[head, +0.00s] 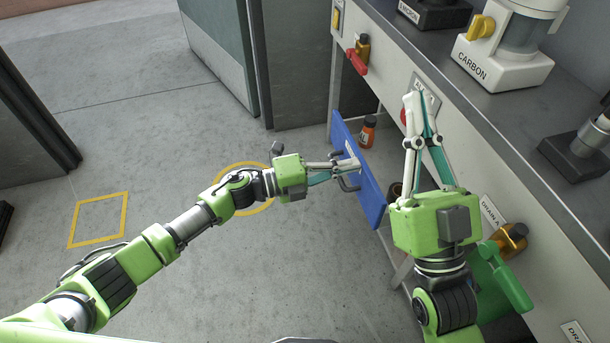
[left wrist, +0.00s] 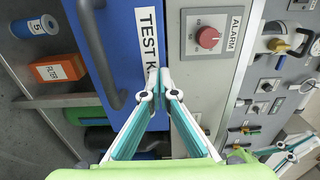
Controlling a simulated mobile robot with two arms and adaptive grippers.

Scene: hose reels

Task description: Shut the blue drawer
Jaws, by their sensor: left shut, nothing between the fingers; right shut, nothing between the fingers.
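The blue drawer (head: 372,200) shows its front panel standing out from the grey bench face in the head view. Its dark bar handle (head: 347,184) is on the outer side. The left wrist view shows the blue front (left wrist: 115,75), its handle (left wrist: 84,20) and a white "TEST K" label, partly hidden by the fingers. My left gripper (head: 352,164) is shut and empty, its tips at the blue front beside the handle; whether they touch, I cannot tell. My right gripper (head: 413,95) is shut and empty, raised near the bench front to the right of the drawer.
A red alarm button (left wrist: 207,38) sits on a plate beside the drawer. An orange container (head: 368,131) stands behind the blue front. The bench top (head: 450,85) holds a white "CARBON" unit (head: 505,55). A green lever (head: 503,275) juts out low right. Floor left of the drawer is clear.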

